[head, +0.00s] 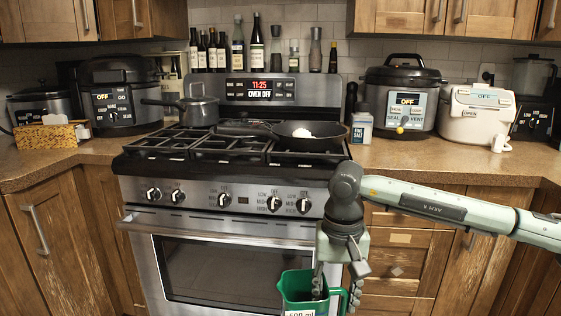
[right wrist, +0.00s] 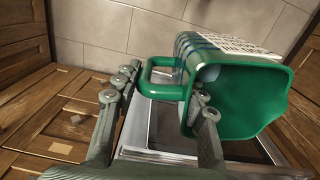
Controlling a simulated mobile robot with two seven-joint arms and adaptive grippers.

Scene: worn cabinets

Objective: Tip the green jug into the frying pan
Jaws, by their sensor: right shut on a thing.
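The green jug (head: 305,291) is at the bottom of the head view, in front of the oven door and below the counter. My right gripper (head: 334,278) reaches down to it and is shut on its wall. In the right wrist view the jug (right wrist: 245,105) shows its open mouth, a loop handle and a printed label, with one finger inside the mouth and the other outside; the gripper (right wrist: 165,105) is there too. The frying pan (head: 330,141) sits on the right rear of the stove, with a small white thing (head: 302,133) in it. My left gripper is not in view.
A grey saucepan (head: 198,110) stands on the left rear burner. Several bottles (head: 257,45) line the shelf behind. A salt container (head: 362,126), a pressure cooker (head: 402,95) and a white cooker (head: 478,115) stand right of the stove. The front counter at right (head: 470,163) is mostly clear.

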